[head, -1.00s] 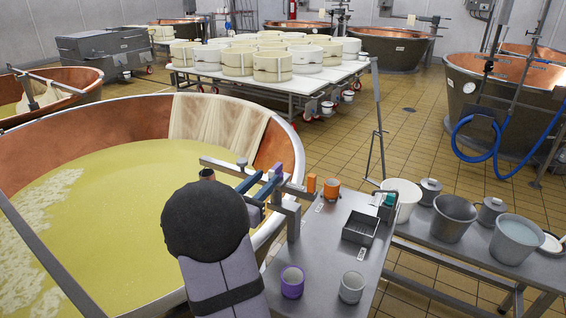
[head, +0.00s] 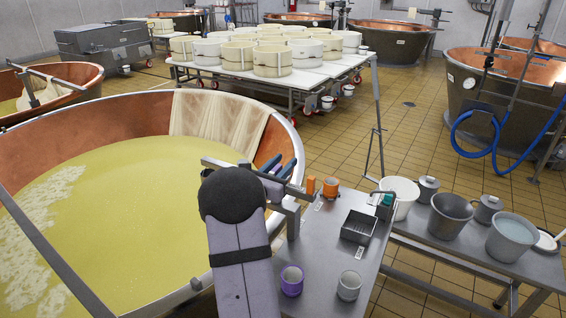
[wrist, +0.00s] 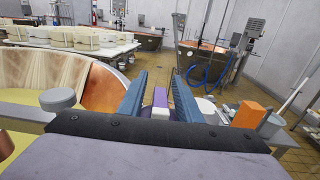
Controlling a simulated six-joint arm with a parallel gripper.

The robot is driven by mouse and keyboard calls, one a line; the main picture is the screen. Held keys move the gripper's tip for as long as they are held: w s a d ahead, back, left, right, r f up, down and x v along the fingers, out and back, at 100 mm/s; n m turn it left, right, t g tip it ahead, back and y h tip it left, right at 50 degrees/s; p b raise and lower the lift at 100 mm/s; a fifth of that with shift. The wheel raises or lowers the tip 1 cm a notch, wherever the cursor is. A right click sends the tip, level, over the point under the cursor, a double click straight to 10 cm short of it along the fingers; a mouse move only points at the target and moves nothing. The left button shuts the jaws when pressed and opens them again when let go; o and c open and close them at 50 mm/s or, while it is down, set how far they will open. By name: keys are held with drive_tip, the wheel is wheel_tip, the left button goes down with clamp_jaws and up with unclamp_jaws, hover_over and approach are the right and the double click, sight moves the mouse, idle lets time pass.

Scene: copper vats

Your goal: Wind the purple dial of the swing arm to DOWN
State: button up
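The purple dial (wrist: 160,97) shows in the wrist view as a small block with a pale front, between my two blue fingers. My gripper (wrist: 159,92) is open, with a finger on each side of the dial and a gap visible beside it. I cannot tell how far ahead of the fingertips the dial is. In the head view my gripper (head: 278,178) is over the vat's right rim by the swing arm (head: 225,167), and my wrist hides part of that arm. No DOWN marking is readable.
An orange block (wrist: 248,115) stands right of my gripper and a grey round knob (wrist: 58,98) left. The steel table (head: 325,245) holds a purple cup (head: 291,281), a grey cup (head: 349,286), an orange cup (head: 331,187) and a dark tray (head: 359,227). The large vat (head: 60,125) lies left.

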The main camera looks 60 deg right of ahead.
clamp_jaws()
drive_tip(key=shift+f+g+b, duration=0.15)
drive_tip(key=shift+g+b, duration=0.15)
drive_tip(key=shift+b, duration=0.5)
drive_tip(key=shift+s+a+m+g+y+b, duration=0.1)
drive_tip(key=shift+s+m+g+y+b, duration=0.4)
drive_tip(key=shift+m+g+b, duration=1.05)
drive_tip(key=shift+s+a+m+g+y+b, duration=0.15)
drive_tip(key=shift+s+m+g+y+b, duration=0.3)
drive_tip(key=shift+m+g+b, duration=1.15)
drive_tip(key=shift+s+a+m+g+y+b, duration=0.1)
drive_tip(key=shift+s+m+g+y+b, duration=0.4)
drive_tip(key=shift+g+b, duration=1.85)
drive_tip(key=shift+r+m, duration=0.2)
drive_tip(key=shift+m, duration=0.15)
